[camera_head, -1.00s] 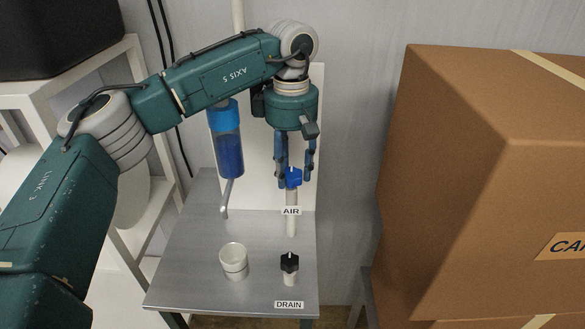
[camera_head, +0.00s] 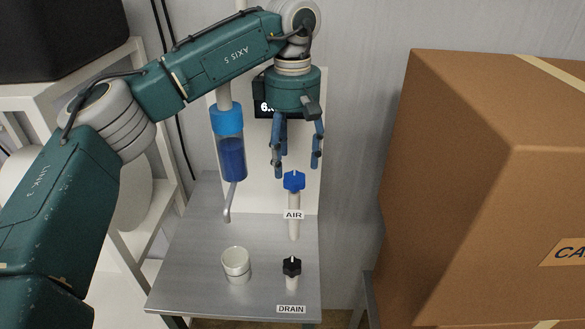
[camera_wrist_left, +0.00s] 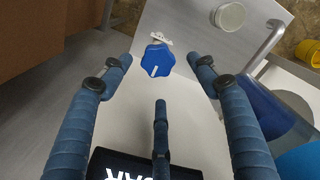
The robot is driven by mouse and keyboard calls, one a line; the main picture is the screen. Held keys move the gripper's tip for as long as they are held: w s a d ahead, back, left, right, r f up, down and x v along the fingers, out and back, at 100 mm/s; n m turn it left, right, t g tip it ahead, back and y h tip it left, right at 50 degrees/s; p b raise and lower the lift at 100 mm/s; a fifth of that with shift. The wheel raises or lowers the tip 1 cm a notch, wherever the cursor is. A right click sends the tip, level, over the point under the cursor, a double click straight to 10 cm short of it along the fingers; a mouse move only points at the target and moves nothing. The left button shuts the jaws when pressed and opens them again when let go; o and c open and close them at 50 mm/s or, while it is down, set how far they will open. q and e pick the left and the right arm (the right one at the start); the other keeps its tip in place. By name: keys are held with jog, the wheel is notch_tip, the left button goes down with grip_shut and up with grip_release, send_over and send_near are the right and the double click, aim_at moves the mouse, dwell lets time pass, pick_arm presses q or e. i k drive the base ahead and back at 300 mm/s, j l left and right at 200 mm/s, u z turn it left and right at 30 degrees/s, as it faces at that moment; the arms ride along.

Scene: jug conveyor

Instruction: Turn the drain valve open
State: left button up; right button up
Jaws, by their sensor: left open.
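The drain valve (camera_head: 291,268) is a black knob on a short pale post, behind the DRAIN label (camera_head: 291,309) at the table's front. A blue knob marked AIR (camera_head: 293,181) tops a taller pale post behind it. My left gripper (camera_head: 297,162) is open and points down just above the blue knob, touching nothing that I can see. In the left wrist view the blue knob (camera_wrist_left: 157,61), with a white pointer line, lies beyond my spread fingers (camera_wrist_left: 163,82). The black knob does not show in that view. My right gripper is out of view.
A white cup (camera_head: 236,265) stands left of the drain valve. A blue-capped cylinder (camera_head: 231,150) with a bent spout hangs behind it. A large cardboard box (camera_head: 470,190) stands to the right. A white shelf (camera_head: 150,210) stands left. The metal table (camera_head: 190,285) is otherwise mostly clear.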

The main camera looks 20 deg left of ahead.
aim_at(291, 268)
jog(key=k+l, duration=0.2)
jog(key=k, duration=0.3)
jog(key=k+l, duration=0.25)
jog(key=k, duration=0.2)
jog(key=k+l, duration=0.2)
jog(key=k, duration=0.3)
